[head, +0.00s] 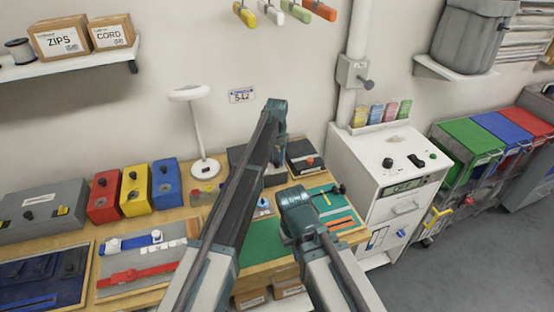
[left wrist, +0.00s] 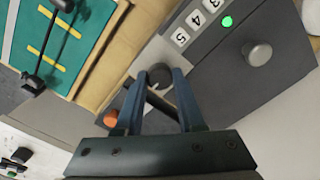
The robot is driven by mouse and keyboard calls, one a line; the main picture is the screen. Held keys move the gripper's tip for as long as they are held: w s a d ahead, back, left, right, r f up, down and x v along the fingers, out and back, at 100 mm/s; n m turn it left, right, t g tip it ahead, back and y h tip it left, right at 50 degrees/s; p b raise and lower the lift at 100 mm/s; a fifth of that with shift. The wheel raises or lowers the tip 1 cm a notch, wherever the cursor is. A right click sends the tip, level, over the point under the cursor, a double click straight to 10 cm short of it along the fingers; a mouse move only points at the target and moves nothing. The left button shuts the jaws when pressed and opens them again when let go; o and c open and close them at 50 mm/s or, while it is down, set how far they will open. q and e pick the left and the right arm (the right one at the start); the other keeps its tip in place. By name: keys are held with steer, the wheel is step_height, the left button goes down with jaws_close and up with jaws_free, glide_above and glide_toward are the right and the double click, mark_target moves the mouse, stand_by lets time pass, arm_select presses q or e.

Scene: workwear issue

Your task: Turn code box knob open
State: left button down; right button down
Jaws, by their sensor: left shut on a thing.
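The code box (left wrist: 270,75) is a dark grey box. In the left wrist view it has a row of number tiles (left wrist: 195,20), a lit green lamp (left wrist: 227,21) and a round grey knob (left wrist: 258,52). My left gripper (left wrist: 160,92) is shut around a dark round knob (left wrist: 160,72) near the number row. In the head view the box (head: 236,153) is partly hidden behind my left arm, and the left gripper (head: 276,170) is over its right part. My right arm shows in the head view, but its fingers are not visible.
A black box with an orange knob (head: 310,161) stands right of the code box. A green mat (head: 262,243) lies in front. Red, yellow and blue boxes (head: 136,192) and a lamp (head: 205,165) stand to the left. A white cabinet (head: 375,180) is at right.

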mark_target(277, 160)
stand_by(0.3)
arm_select(q)
steer(key=c, duration=0.5)
jaws_free()
steer(key=shift+r, duration=0.1)
step_height(277, 160, up, 14)
steer(key=p, duration=1.4)
steer(key=shift+f, duration=0.2)
steer(key=shift+n+y, duration=0.6)
steer(key=shift+n, duration=0.1)
steer(key=s+a+f+b, duration=0.2)
steer(key=s+f+b, duration=0.1)
steer(key=s, duration=1)
steer(key=s+a+f+b, duration=0.2)
steer(key=s+f+b, duration=0.2)
steer(key=s, duration=0.9)
steer(key=s+a+f+b, duration=0.2)
steer(key=s+f+b, duration=0.2)
steer(key=s, duration=1)
steer(key=shift+a, duration=0.15)
